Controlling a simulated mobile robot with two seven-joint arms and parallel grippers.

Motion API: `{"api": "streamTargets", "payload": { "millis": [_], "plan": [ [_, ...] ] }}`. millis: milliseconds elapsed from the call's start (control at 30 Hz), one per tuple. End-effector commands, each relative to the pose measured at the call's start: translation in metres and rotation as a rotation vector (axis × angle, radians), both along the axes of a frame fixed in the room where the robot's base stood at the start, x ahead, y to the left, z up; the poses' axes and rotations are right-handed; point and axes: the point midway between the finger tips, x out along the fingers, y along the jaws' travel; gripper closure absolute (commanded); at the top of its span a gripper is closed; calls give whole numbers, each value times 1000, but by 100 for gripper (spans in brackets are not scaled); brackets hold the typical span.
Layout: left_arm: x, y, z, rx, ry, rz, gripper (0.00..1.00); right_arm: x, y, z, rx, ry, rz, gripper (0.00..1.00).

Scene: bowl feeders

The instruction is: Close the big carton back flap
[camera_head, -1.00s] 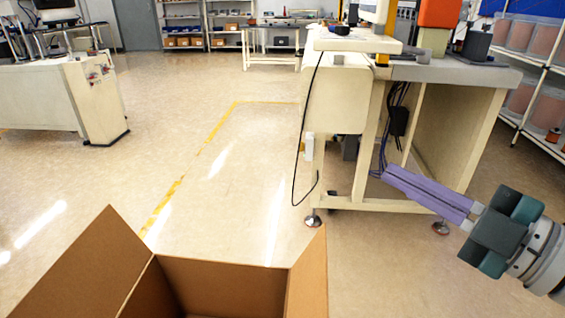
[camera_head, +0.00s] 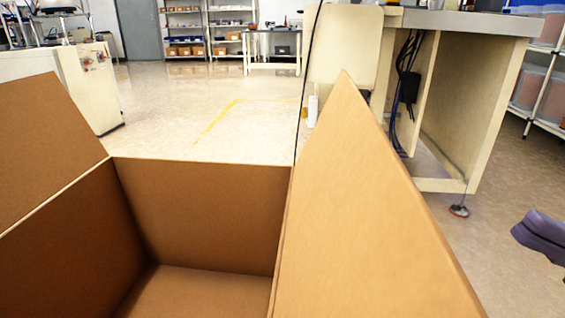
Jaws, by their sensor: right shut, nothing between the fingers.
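The big brown carton (camera_head: 201,214) stands open right in front of me, and I look down into its empty inside. Its left flap (camera_head: 45,138) leans outward to the left. Its right flap (camera_head: 350,220) stands up tall and tilts to the right. No flap shows above the top edge of the far wall; a flap hanging behind it would be hidden. The purple fingers of my right gripper (camera_head: 538,236) show at the right edge, shut and empty, apart from the carton. The rest of that gripper is out of frame. My left gripper is not in view.
A cream workbench (camera_head: 445,100) stands beyond the right flap, with a foot (camera_head: 459,211) near my right gripper. A cream machine cabinet (camera_head: 92,82) is at the far left. Open floor (camera_head: 200,110) lies behind the carton.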

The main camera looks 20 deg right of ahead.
Motion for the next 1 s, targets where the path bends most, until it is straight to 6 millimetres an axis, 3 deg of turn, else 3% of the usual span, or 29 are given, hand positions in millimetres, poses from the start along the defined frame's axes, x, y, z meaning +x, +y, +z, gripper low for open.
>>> {"api": "streamTargets", "payload": {
  "millis": [200,500,700,1000],
  "plan": [
    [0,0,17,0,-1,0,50,20,35,22,4,-5,2,100],
    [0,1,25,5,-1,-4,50,50,82,41,3,-2,1,100],
    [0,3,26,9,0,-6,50,60,98,48,2,-1,0,100],
    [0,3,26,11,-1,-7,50,62,102,49,1,2,-1,100]
  ]
}}
